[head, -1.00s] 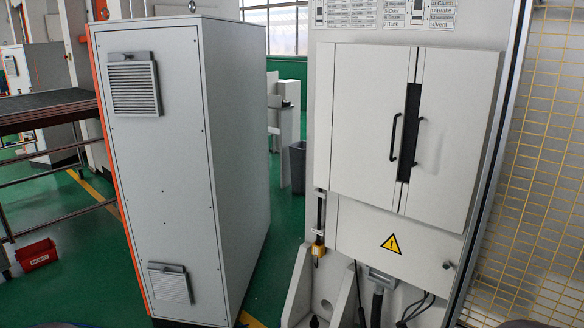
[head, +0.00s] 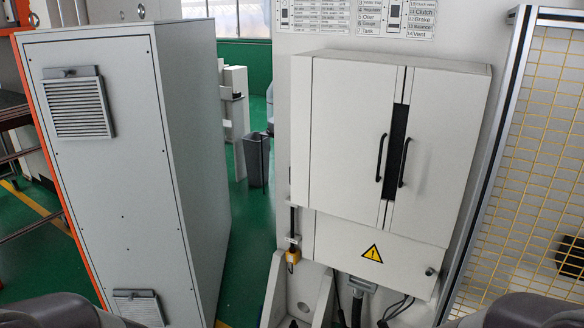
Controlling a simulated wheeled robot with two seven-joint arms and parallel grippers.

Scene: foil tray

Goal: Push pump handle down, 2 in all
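I cannot make out a pump handle for certain in the head view. A small yellow-orange fitting (head: 292,256) hangs at the lower left edge of the white machine, below a thin dark upright rod (head: 292,222). I cannot tell whether these belong to a pump. Neither gripper is in view. Dark rounded parts at the bottom left and bottom right corners look like my own arms.
A white double-door cabinet (head: 345,140) with black handles is mounted on the machine, above a yellow warning sign (head: 373,253). A tall grey cabinet (head: 130,190) stands left. Green floor (head: 243,265) lies between. A yellow mesh guard (head: 525,170) stands right.

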